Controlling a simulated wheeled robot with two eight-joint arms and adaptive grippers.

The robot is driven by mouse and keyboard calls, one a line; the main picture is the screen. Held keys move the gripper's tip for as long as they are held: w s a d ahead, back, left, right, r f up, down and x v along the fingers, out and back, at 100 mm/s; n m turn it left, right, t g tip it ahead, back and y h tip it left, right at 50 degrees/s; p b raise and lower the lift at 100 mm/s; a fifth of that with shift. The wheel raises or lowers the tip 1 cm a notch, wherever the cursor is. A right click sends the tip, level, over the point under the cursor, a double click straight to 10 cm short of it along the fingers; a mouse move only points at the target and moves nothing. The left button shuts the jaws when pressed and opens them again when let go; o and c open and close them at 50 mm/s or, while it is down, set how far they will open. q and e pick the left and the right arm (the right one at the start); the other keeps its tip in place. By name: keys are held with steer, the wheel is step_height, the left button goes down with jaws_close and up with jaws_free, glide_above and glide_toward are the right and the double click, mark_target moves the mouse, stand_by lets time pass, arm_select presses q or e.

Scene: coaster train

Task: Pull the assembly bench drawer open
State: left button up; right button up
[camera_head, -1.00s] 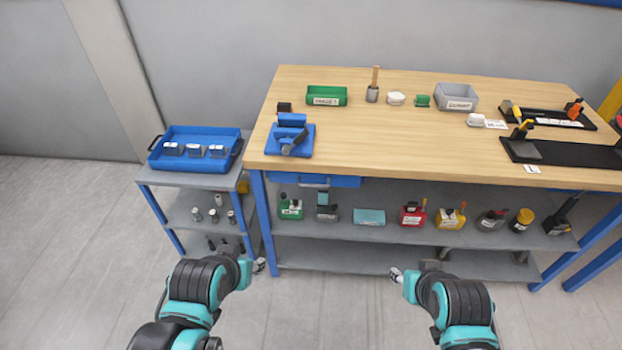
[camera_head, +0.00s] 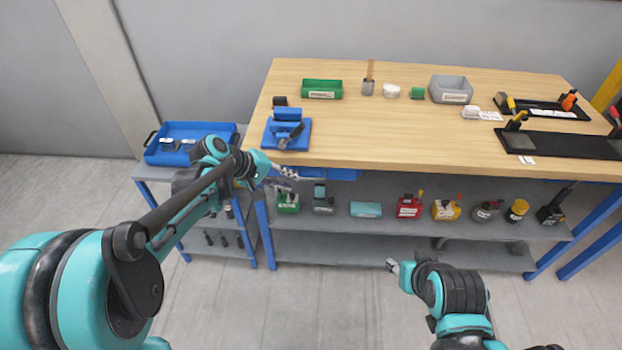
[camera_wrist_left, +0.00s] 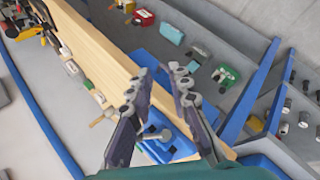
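The assembly bench (camera_head: 420,145) has a pale wood top. Its blue drawer (camera_head: 335,174) is under the front edge near the left end. In the head view my left forearm and gripper cover part of the drawer front, and its handle is hidden. My left gripper (camera_head: 287,175) is just in front of the bench edge, beside the drawer's left part. In the left wrist view its fingers (camera_wrist_left: 158,82) are apart with nothing between them; I cannot tell whether they touch the drawer. My right gripper (camera_head: 391,266) hangs low in front of the bench; its finger opening is too small to tell.
A blue vise (camera_head: 287,130) sits on the bench top above the drawer. The lower shelf (camera_head: 340,228) holds several small containers, including a teal box (camera_head: 366,209). A side cart with a blue tray (camera_head: 185,131) stands at the left. The floor in front is clear.

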arm_select(q)
steer(key=w+f+n+h, duration=0.25)
steer(key=w+f, duration=0.25)
steer(key=w, duration=0.4)
steer(key=n+h, duration=0.1)
steer(key=h, duration=0.4)
glide_toward(308, 179)
steer(key=r+x, duration=0.1)
steer(key=x, duration=0.2)
steer(key=b+x, duration=0.1)
steer(key=x, duration=0.3)
steer(key=f+b+x, duration=0.1)
steer(key=x, duration=0.3)
steer(key=shift+a+f, duration=0.1)
steer(key=shift+a, duration=0.1)
steer(key=shift+w+d, duration=0.1)
steer(key=shift+d, duration=0.25)
jaws_close()
